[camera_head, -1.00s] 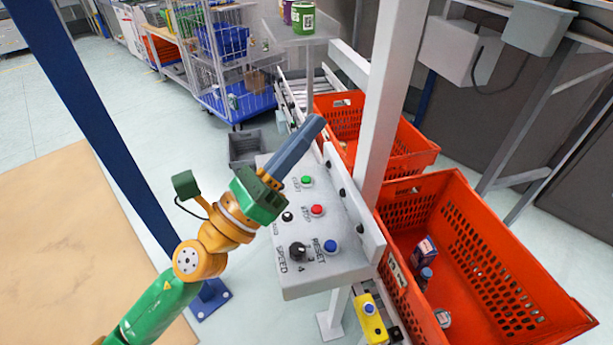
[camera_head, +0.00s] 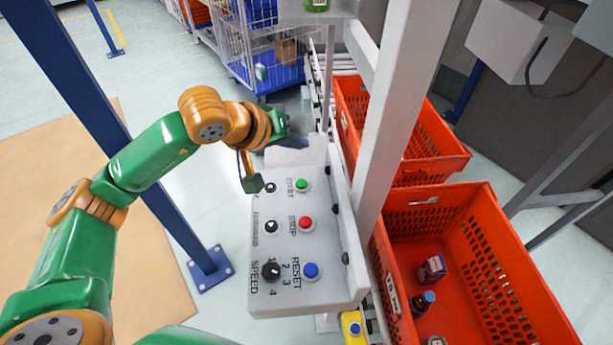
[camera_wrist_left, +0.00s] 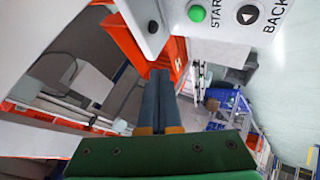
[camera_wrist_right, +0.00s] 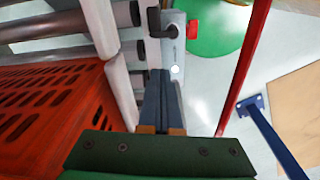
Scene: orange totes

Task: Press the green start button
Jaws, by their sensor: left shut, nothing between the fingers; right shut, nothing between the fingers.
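The green start button (camera_head: 302,185) sits on the grey control panel (camera_head: 290,240), near its far end. It also shows at the top of the left wrist view (camera_wrist_left: 197,13), beside the lettering. My left gripper (camera_head: 303,143) is shut and empty by the far end of the panel, past the button and partly hidden by the wrist. In the left wrist view its closed fingers (camera_wrist_left: 158,74) point clear of the button, apart from it. My right gripper (camera_wrist_right: 160,74) is shut and empty in the right wrist view; it is not visible in the head view.
The red stop button (camera_head: 305,223), blue reset button (camera_head: 311,270) and black speed knob (camera_head: 271,271) share the panel. A grey post (camera_head: 400,110) rises right of it. Orange totes (camera_head: 500,215) stand further right. A blue post (camera_head: 110,120) stands to the left.

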